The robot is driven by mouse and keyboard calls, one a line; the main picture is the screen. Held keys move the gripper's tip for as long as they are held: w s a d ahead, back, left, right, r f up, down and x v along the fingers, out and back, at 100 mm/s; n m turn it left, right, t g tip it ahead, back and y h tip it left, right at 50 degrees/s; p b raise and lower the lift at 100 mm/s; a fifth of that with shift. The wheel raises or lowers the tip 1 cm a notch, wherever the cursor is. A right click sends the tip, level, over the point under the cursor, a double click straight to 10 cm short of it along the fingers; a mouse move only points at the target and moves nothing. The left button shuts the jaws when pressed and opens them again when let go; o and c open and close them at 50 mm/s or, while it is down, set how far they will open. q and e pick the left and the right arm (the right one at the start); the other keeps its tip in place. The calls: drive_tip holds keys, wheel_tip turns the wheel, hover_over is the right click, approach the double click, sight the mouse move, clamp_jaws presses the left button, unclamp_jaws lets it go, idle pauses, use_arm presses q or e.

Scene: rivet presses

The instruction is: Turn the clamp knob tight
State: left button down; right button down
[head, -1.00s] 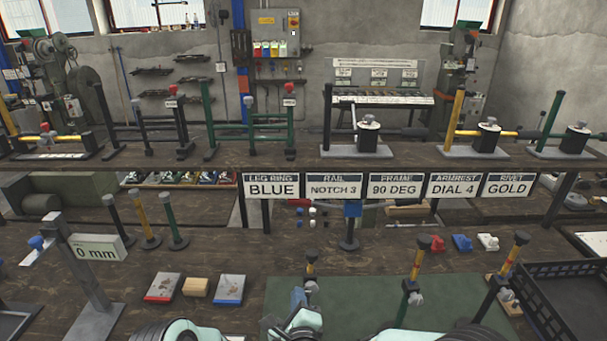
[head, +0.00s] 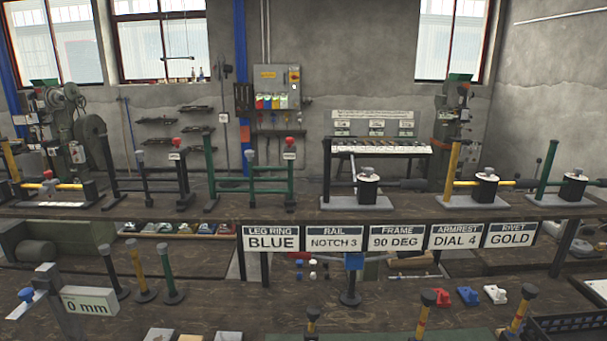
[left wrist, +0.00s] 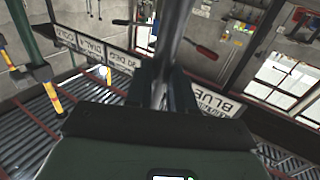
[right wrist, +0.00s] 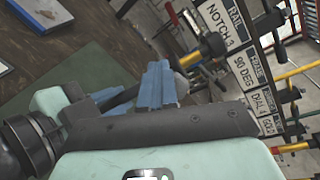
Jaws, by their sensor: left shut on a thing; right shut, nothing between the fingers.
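In the left wrist view my left gripper (left wrist: 170,90) is shut on a grey bar (left wrist: 172,45) that runs up between its dark fingers; its far end is hard to make out. In the right wrist view my right gripper (right wrist: 157,82) is shut and empty, its blue fingertips together. Just beyond them is a dark post with a yellow band (right wrist: 205,50). A grey rounded part, possibly the clamp knob, shows partly behind the fingertips. In the head view neither gripper shows, and only the tops of the front posts (head: 420,308) are in frame.
Label boards (head: 396,238) hang below the rear shelf (head: 220,206), which carries several frames and posts. Red, blue and white small parts (head: 468,296) lie on the front bench. A 0 mm sign (head: 88,301) and several posts stand at left.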

drive_tip(key=shift+w+d+r, duration=0.1)
drive_tip(key=shift+d+r, duration=0.05)
drive_tip(key=shift+d, duration=0.15)
drive_tip(key=shift+w+d+r, duration=0.15)
drive_tip(key=shift+d+r, duration=0.15)
drive_tip(key=shift+r, duration=0.3)
drive_tip(key=shift+d+r, duration=0.25)
drive_tip(key=shift+d, duration=0.05)
idle(0.4)
